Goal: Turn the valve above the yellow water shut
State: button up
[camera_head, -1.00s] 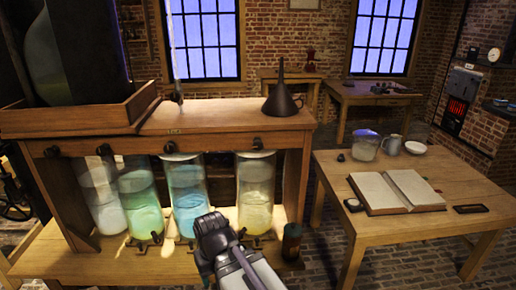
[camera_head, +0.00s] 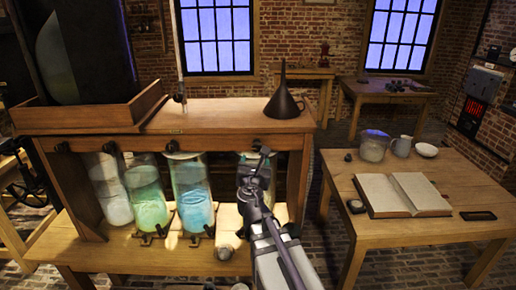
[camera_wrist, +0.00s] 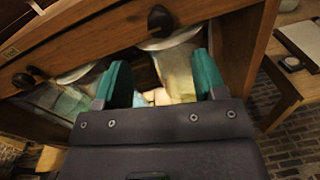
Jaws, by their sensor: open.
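The valve above the yellow water is a dark knob (camera_wrist: 160,20) on the wooden beam. It is near the top of the wrist view, just beyond and above my fingertips. The jar of yellow water (camera_wrist: 176,72) shows below it between my fingers; in the head view my gripper hides most of that jar. My gripper (camera_wrist: 162,78) has two teal fingers, spread apart with nothing held between them. In the head view my gripper (camera_head: 258,162) is raised in front of the yellow jar, close under the beam. I cannot tell whether it touches the valve.
Another valve (camera_wrist: 22,80) is to the left on the beam. Jars of blue (camera_head: 192,195), green (camera_head: 147,195) and pale water stand left of my gripper. A black funnel (camera_head: 284,98) stands on the top shelf. A table with an open book (camera_head: 402,194) is right.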

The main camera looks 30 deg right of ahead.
aim_at(257, 149)
jog(key=x, duration=1)
jog(key=shift+w, duration=0.1)
jog(key=c, duration=0.9)
